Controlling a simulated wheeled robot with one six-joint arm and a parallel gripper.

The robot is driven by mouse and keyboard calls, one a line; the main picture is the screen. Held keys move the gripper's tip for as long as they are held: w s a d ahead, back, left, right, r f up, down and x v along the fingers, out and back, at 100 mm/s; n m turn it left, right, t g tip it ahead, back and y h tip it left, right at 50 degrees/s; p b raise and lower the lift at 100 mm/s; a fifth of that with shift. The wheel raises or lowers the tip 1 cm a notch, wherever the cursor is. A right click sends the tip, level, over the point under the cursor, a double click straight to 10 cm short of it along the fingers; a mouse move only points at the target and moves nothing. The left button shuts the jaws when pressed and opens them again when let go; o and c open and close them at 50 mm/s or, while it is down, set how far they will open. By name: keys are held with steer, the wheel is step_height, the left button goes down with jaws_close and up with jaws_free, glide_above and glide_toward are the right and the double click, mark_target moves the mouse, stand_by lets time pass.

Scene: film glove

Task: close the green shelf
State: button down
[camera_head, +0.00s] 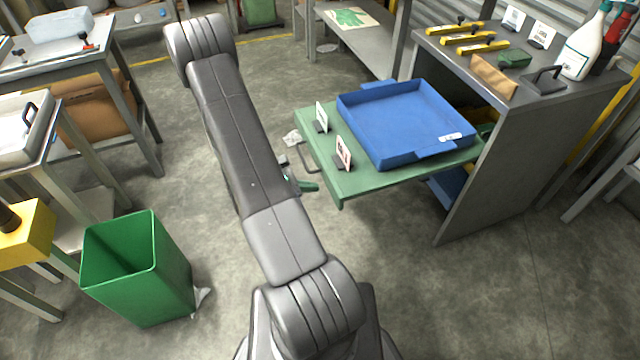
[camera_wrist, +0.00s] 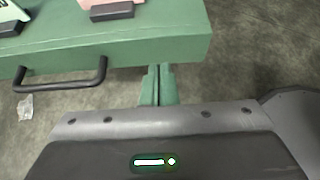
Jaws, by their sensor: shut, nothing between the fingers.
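The green shelf (camera_head: 365,183) is pulled out of the grey cabinet (camera_head: 490,165) and carries a blue tray (camera_head: 405,120). A dark bar handle (camera_wrist: 62,86) sticks out from the shelf's green front (camera_wrist: 150,50) in the wrist view. My gripper (camera_head: 312,187) is shut and empty beside the shelf's front, partly hidden behind my arm in the head view. In the wrist view its green fingers (camera_wrist: 158,72) are together, right of the handle, with their tips close to the lower edge of the front. I cannot tell whether they touch it.
Two small cards on stands (camera_head: 343,153) (camera_head: 321,117) stand on the shelf near its front. A green bin (camera_head: 140,275) stands on the floor at left. Bottles and tools sit on the cabinet top. The floor in front of the shelf is mostly clear, with a crumpled scrap (camera_wrist: 25,107).

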mark_target(331, 184)
steer(key=shift+w+d+r, duration=0.1)
steer(key=shift+w+d, duration=0.2)
steer(key=shift+d, duration=0.5)
steer(key=shift+w+d, duration=0.25)
steer(key=shift+d, duration=0.55)
